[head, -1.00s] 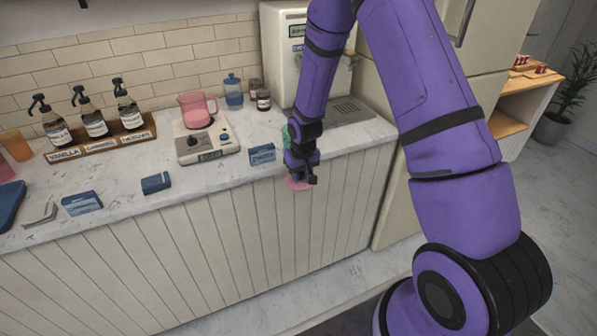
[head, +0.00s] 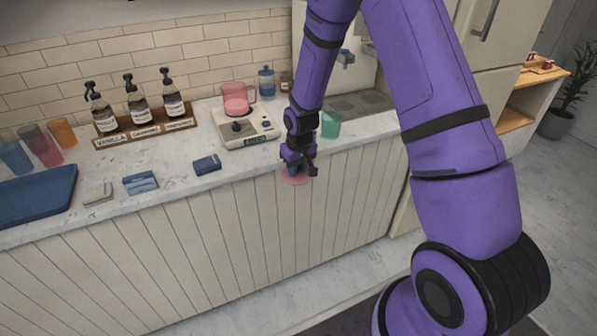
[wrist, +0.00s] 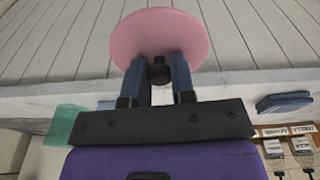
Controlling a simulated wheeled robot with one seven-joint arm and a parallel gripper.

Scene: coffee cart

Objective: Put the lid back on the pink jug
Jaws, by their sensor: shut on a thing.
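The pink jug (head: 236,99) stands upright on a white scale at the back of the counter, with its top open. My gripper (head: 298,172) hangs in front of the counter's front edge, to the right of and nearer than the jug. It is shut on the dark knob of the round pink lid (head: 296,180). In the wrist view the lid (wrist: 160,38) shows as a pink disc beyond my fingers (wrist: 158,75), with the knob between them. The lid is apart from the jug and the counter.
The white scale (head: 262,130) carries the jug. A green cup (head: 331,124) stands just right of my gripper. A blue canister (head: 266,82) is behind the jug. A small blue box (head: 207,165) lies left of my gripper, and pump bottles (head: 137,100) stand further left.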

